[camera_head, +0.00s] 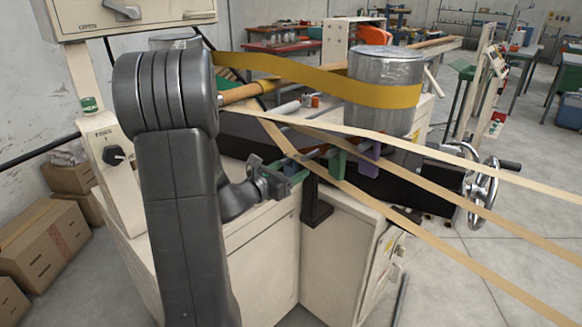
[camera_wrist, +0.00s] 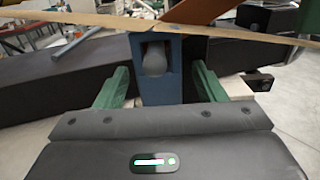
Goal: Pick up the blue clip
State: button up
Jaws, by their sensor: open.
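The blue clip (camera_wrist: 152,88) stands upright in the wrist view, between the two green fingers of my gripper (camera_wrist: 160,84). A gap shows on each side of it, so my fingers are apart from it. A grey rounded piece sits in its upper front, and a tan band crosses at its top. In the head view my gripper (camera_head: 291,178) is in front of the winder, at the left of the row of clips. The blue clip is hard to make out there, partly hidden by bands and my gripper.
A green clip (camera_head: 338,164) and a purple clip (camera_head: 369,159) are to the right of my gripper. Tan bands (camera_head: 400,205) run diagonally close by. A metal roll with a yellow band (camera_head: 385,95) stands behind, and a handwheel (camera_head: 481,192) is at the right.

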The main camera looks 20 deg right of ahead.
jog(key=shift+w+d, duration=0.1)
jog(key=shift+d, duration=0.15)
jog(key=c, duration=1.1)
jog(key=shift+r, duration=0.1)
jog(key=shift+r, duration=0.15)
jog(key=shift+r+b+v, duration=0.2)
jog(key=shift+b+v, duration=0.3)
jog(key=shift+v, duration=2.55)
jog(key=shift+r+b+v, duration=0.15)
jog(key=shift+b+v, duration=0.4)
jog(key=shift+v, duration=2.45)
jog(key=shift+r+b+v, duration=0.2)
jog(key=shift+b+v, duration=0.3)
jog(key=shift+v, duration=2.55)
